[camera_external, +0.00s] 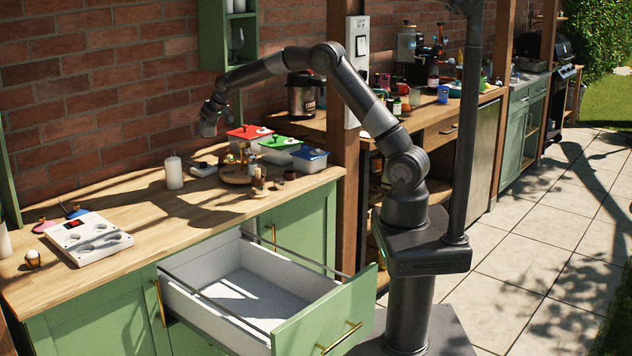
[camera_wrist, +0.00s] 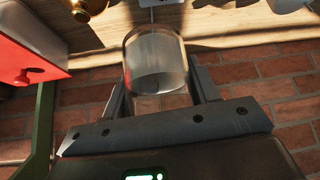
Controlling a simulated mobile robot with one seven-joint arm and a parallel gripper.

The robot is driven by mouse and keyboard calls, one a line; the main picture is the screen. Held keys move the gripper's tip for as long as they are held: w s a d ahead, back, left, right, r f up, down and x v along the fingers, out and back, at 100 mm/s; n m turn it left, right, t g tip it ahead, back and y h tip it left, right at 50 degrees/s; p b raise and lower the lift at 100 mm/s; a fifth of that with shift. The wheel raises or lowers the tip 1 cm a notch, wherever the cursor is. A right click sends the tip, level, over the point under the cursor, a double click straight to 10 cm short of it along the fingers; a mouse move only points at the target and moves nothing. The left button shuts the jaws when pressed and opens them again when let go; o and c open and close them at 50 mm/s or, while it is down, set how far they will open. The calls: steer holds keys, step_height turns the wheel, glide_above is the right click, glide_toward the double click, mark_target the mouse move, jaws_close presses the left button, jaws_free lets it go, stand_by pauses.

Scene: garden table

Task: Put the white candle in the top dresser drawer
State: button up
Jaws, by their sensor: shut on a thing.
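A white candle (camera_external: 173,173) stands upright on the wooden counter near the wall. My gripper (camera_external: 211,120) is raised above the counter, up and to the right of this candle and apart from it. In the wrist view my gripper (camera_wrist: 162,95) is shut on a clear, glass-like cylinder (camera_wrist: 155,62), held between the two fingers. The top dresser drawer (camera_external: 245,290) is pulled far out, and its white inside looks empty. Its green front (camera_external: 325,313) has a brass handle.
Boxes with red (camera_external: 249,132), green (camera_external: 281,142) and blue (camera_external: 309,153) lids stand right of my gripper. A round wooden board (camera_external: 236,176) with small items lies before them. A white tray (camera_external: 88,238) lies at left; the counter's front middle is clear.

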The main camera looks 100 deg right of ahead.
steer(key=s+a+r+n+t+y, duration=0.15)
steer(key=a+n, duration=0.25)
steer(key=a, duration=1.2)
steer(key=s+a+r+n+y, duration=0.1)
steer(key=a+r+n+y, duration=0.15)
steer(key=a, duration=1.25)
steer(key=s+a+f+n+y, duration=0.15)
steer(key=s+a, duration=0.25)
steer(key=a, duration=0.4)
steer(key=s+a+n+g+y, duration=0.1)
steer(key=s+a+n, duration=0.25)
steer(key=a, duration=0.45)
steer(key=s+a+f+n+y, duration=0.1)
steer(key=s+a+n, duration=0.1)
steer(key=s+a, duration=0.4)
step_height(320, 180, down, 30)
steer(key=w+a+f, duration=0.1)
steer(key=a, duration=0.1)
steer(key=a+f, duration=0.2)
steer(key=a, duration=0.1)
steer(key=w+a+f, duration=0.1)
steer(key=a+f, duration=0.1)
steer(key=a, duration=0.2)
steer(key=a+f, duration=0.2)
steer(key=a, duration=0.1)
steer(key=shift+w+a, duration=0.3)
steer(key=shift+a, duration=0.1)
steer(key=shift+f, duration=2.05)
steer(key=shift+f, duration=0.1)
